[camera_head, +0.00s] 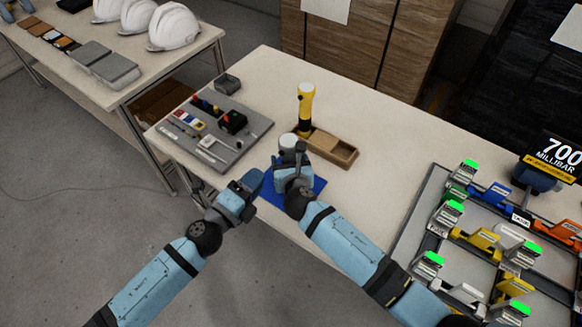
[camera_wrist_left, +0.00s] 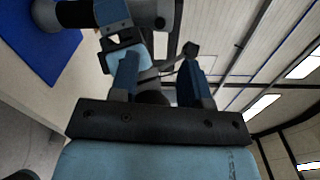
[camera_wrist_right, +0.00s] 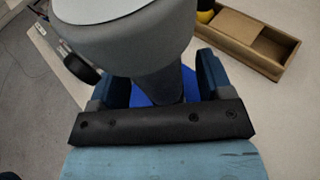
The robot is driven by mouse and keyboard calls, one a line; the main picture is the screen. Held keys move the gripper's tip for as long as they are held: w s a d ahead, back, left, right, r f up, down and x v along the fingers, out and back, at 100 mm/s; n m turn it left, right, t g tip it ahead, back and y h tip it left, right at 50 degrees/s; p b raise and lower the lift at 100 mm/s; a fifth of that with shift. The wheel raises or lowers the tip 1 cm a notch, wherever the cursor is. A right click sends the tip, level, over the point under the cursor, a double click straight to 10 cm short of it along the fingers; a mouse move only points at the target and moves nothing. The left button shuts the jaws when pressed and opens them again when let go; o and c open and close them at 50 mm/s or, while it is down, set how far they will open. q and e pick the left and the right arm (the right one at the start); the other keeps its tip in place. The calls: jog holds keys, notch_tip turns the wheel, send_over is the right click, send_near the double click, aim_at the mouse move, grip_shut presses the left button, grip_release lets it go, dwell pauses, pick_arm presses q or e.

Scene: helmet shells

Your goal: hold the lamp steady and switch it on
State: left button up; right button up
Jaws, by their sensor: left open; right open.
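The grey lamp (camera_head: 287,141) has a wide head with a pale round top and stands over a blue mat (camera_head: 318,186). In the right wrist view the lamp (camera_wrist_right: 150,45) rises between the fingers of my right gripper (camera_wrist_right: 160,85), with a black knob (camera_wrist_right: 80,66) on its left side. My right gripper (camera_head: 291,168) is open around its narrower lower part; contact cannot be told. My left gripper (camera_head: 252,184) is open and empty, left of the mat and apart from the lamp. In the left wrist view, the fingers of my left gripper (camera_wrist_left: 160,80) face my right gripper.
A grey board (camera_head: 240,150) with small parts lies to the left. A rack of coloured clamps (camera_head: 410,232) is at the right. The tabletop behind the tray is clear.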

aim_at(281, 154)
pick_arm(q)
jog(key=shift+c, duration=0.4)
pick_arm(e)
jog(key=c, duration=1.1)
pick_arm(q)
grip_shut()
pick_arm(e)
jog(key=shift+c, duration=0.2)
dwell(0.4)
pick_arm(q)
jog(key=w+d+n+g+y, duration=0.3)
jog(key=w+n+g+y, duration=0.2)
jog(key=n+y, duration=0.3)
jog(key=shift+w+d+r+n, duration=0.25)
jog(key=shift+w+d+n, duration=0.05)
jog(key=shift+d+n, duration=0.1)
dwell(0.7)
